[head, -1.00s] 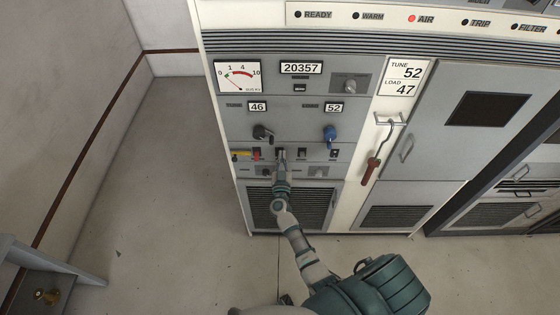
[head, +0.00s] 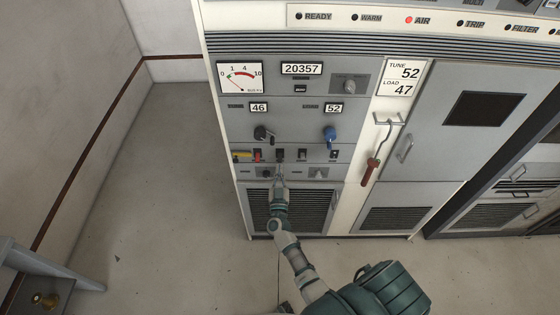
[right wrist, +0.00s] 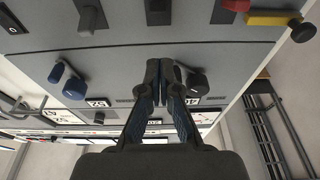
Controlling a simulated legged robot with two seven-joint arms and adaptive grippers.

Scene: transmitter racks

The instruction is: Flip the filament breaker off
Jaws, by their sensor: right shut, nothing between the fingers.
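A row of breaker switches runs across the grey cabinet panel below the two knobs. The black breaker (head: 280,155) in the middle of the row is in line with my right arm; it also shows at the top of the right wrist view (right wrist: 157,10). I cannot read its label, nor tell which breaker is the filament one. My right gripper (head: 281,178) is shut and empty, just below that breaker in the head view and apart from it. Its fingertips (right wrist: 164,68) show close together in the right wrist view. My left gripper is not in view.
A red switch (head: 258,155) with a yellow piece (head: 242,154) beside it is left of the black breaker. Other switches (head: 302,155) sit to the right. A black knob (head: 262,133) and a blue knob (head: 330,134) are above. A red-handled rod (head: 371,170) hangs at right.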

